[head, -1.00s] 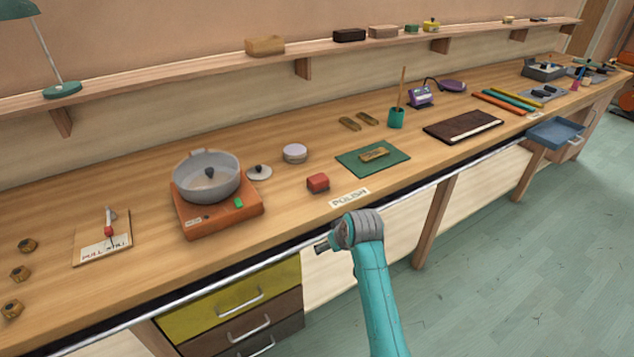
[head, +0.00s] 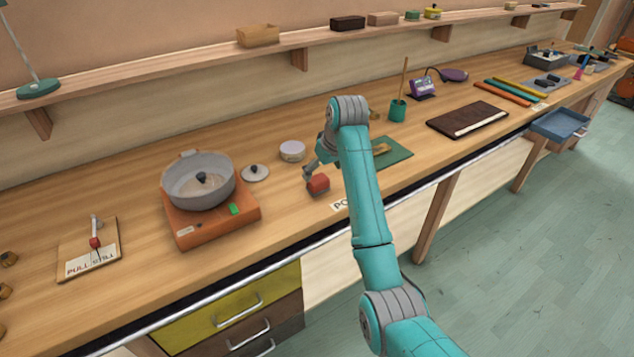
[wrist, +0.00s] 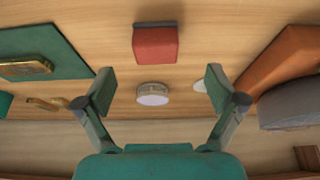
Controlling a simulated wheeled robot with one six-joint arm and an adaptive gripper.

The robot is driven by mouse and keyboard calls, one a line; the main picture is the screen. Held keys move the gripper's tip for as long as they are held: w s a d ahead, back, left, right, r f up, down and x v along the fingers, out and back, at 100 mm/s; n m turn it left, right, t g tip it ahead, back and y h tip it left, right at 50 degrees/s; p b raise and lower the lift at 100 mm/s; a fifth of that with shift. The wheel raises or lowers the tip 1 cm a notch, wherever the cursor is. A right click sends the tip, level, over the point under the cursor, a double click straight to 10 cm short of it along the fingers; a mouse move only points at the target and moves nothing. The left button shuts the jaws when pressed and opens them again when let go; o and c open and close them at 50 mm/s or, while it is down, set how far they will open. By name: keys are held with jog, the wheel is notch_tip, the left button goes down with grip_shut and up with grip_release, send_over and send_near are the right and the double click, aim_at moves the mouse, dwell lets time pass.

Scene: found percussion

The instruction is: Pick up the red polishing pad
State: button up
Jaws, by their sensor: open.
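The red polishing pad (head: 318,184) is a small red block lying on the wooden bench, left of the label strip. In the wrist view the red pad (wrist: 156,45) shows a dark grey strip along its top edge. It sits ahead of the gap between my fingers. My gripper (wrist: 159,90) is open and empty, its two fingers spread wider than the pad. In the head view my gripper (head: 309,172) is just beside the pad's upper left; whether it touches cannot be told. My arm hides part of the green mat and the label.
A round pale tin (head: 292,151) and a lid (head: 255,173) lie close behind and left of the pad. An orange hotplate (head: 213,223) bears a grey pot (head: 198,181). The green mat (head: 398,152) with a brass-coloured block lies right. Bare wood surrounds the pad.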

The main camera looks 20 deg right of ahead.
aim_at(319, 179)
jog(key=shift+w+d+x, duration=0.1)
jog(key=shift+w+x, duration=0.1)
jog(key=shift+x, duration=1.75)
jog(key=shift+w+d+x, duration=0.1)
jog(key=shift+w+x, duration=0.05)
jog(key=shift+x, duration=1.75)
jog(key=shift+r, duration=0.1)
jog(key=shift+c, duration=0.3)
jog(key=c, duration=1.2)
